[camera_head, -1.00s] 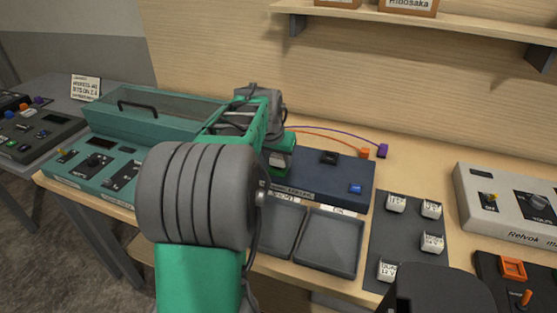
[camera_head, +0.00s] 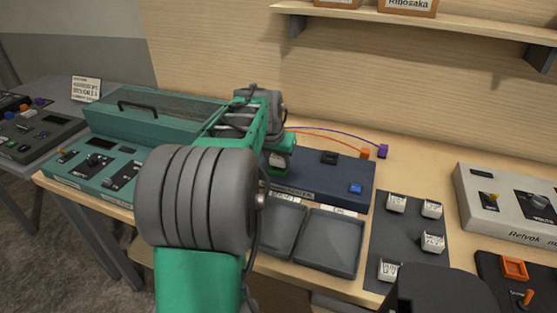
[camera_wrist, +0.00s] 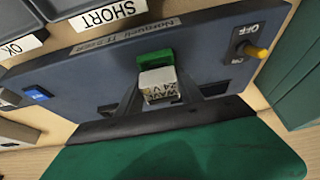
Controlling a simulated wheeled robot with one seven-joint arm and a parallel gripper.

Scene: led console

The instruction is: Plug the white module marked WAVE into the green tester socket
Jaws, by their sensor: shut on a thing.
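The white module marked WAVE 24 V (camera_wrist: 160,84) is between the two dark fingertips of my gripper (camera_wrist: 158,93), which is shut on it. The green tester socket (camera_wrist: 155,57) is on the blue tester and touches or nearly touches the module's edge in the wrist view. The module overlaps part of the socket, so I cannot tell how deep it sits. In the head view my wrist and arm cover much of this spot; a bit of the white module (camera_head: 277,159) shows above the tester.
The blue tester (camera_head: 325,183) has a blue button (camera_head: 355,188) and an OFF/ON toggle (camera_wrist: 257,50). Two grey trays, one labelled SHORT (camera_wrist: 103,14), lie in front. Several white modules stand on a dark mat (camera_head: 405,230). A teal console (camera_head: 100,165) is left.

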